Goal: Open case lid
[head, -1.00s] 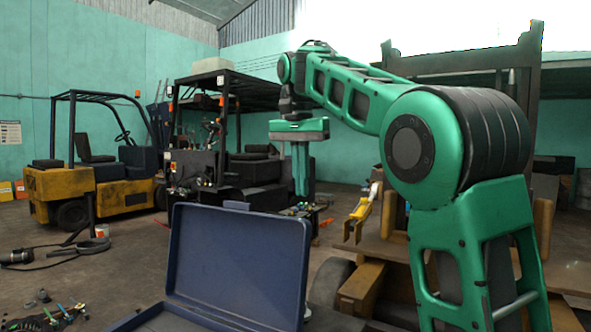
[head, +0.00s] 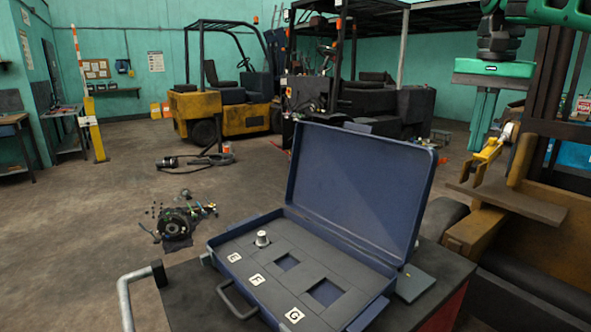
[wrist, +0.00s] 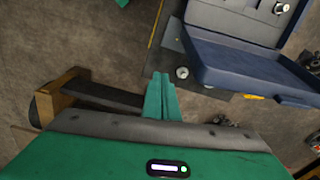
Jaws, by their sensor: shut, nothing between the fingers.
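The blue case (head: 300,265) lies on a dark cart top in the head view. Its lid (head: 362,190) stands raised, leaning slightly back past upright. The grey insert shows recesses marked E, F and G, with a small silver part (head: 262,239) near E. The handle (head: 237,302) is at the front. My gripper (head: 483,140) hangs in the air to the right of the lid, apart from it, fingers pointing down. In the wrist view its green fingers (wrist: 160,95) are together with nothing between them. The case (wrist: 250,62) also shows there, at the upper right.
The cart top (head: 200,300) carries the case and has a grey handle at left. Loose motor parts (head: 180,222) lie on the floor. Forklifts stand behind; the floor at left is mostly clear.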

